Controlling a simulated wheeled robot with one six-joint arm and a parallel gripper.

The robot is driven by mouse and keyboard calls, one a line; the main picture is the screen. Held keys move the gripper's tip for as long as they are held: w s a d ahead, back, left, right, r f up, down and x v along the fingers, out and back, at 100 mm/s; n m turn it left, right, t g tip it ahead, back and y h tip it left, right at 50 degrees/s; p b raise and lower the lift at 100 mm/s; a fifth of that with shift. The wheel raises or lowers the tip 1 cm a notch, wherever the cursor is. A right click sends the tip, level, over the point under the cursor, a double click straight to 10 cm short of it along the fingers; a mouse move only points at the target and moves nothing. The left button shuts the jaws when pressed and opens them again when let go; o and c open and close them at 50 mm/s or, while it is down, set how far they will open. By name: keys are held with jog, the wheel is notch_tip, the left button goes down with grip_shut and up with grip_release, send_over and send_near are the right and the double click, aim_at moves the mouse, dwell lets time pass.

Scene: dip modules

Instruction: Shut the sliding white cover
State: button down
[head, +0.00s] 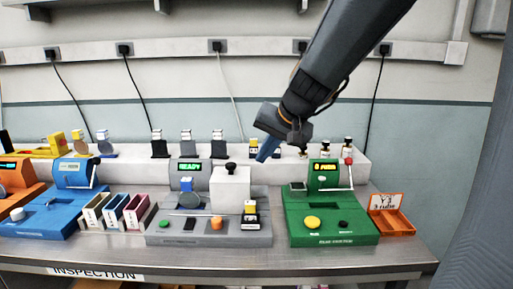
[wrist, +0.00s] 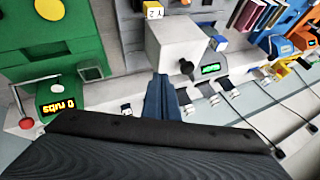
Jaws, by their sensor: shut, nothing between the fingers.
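The white cover (head: 230,190) is a box with a black knob (head: 231,168) on top, standing on the right part of the grey station (head: 165,235). A display behind it reads READY. In the wrist view the cover (wrist: 175,40) is at upper middle, its knob (wrist: 186,67) pointing down the picture. My gripper (head: 265,153) is shut and empty, above and to the right of the cover in the head view. In the wrist view its blue fingertips (wrist: 160,80) lie just below the cover; I cannot tell whether they touch it.
A blue-topped block (head: 186,186) stands left of the cover; a yellow and white cube (head: 250,207) sits in a black holder at its right. The green station (head: 330,228) is to the right, the blue one (head: 45,215) to the left. A white ledge (head: 375,170) runs behind.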

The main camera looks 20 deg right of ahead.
aim_at(244, 177)
jog(key=w+a+f, duration=0.1)
jog(key=w, duration=0.1)
jog(key=w+a+f+p, duration=0.1)
jog(key=a+f, duration=0.1)
jog(key=shift+w+a+f+p, duration=0.15)
jog(key=shift+w+f+p, duration=0.15)
jog(key=shift+w, duration=0.1)
jog(key=shift+w+a+f, duration=0.1)
jog(key=shift+w+a, duration=0.35)
jog(key=shift+a, duration=0.1)
